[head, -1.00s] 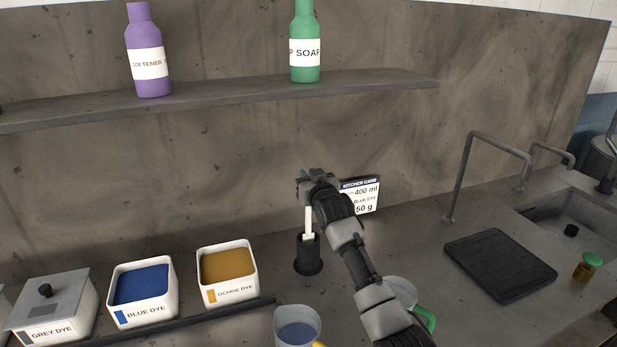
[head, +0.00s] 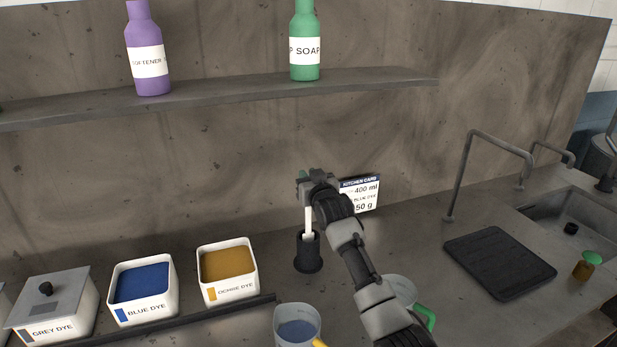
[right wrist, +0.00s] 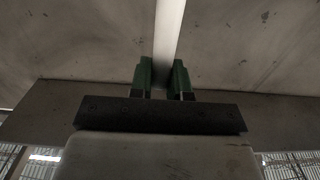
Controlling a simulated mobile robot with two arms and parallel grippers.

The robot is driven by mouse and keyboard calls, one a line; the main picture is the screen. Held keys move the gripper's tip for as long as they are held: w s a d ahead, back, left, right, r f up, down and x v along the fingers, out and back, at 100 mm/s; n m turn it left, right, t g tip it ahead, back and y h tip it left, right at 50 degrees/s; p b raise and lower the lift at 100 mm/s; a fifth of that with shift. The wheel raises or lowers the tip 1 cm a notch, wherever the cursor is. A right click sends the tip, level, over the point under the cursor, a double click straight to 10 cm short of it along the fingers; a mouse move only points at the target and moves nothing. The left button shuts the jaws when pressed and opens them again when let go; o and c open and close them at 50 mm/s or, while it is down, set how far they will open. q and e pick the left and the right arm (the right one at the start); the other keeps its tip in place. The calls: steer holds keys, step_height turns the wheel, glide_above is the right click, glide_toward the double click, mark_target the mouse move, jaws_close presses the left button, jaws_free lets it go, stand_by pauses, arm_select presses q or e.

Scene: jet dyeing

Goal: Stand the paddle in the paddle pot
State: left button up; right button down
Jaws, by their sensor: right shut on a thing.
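The paddle (head: 308,226) is a white, slim piece held upright below my right gripper (head: 304,177). The paddle pot (head: 308,254) is a small black cylinder on the counter. The paddle's lower end is at the pot's mouth and seems to be just inside it; how deep it sits is hidden. In the right wrist view the green fingertips (right wrist: 162,80) are shut on the pale paddle shaft (right wrist: 169,30). My left gripper does not show.
A recipe card (head: 361,194) stands just right of my right gripper. A beaker with blue contents (head: 297,327), another clear vessel with a green handle (head: 404,290) and the ochre dye box (head: 228,275) are near the pot. A shelf (head: 230,92) runs above.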

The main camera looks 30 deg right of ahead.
steer(key=shift+f+b, duration=0.55)
steer(key=shift+f, duration=0.65)
steer(key=c, duration=1)
jaws_free()
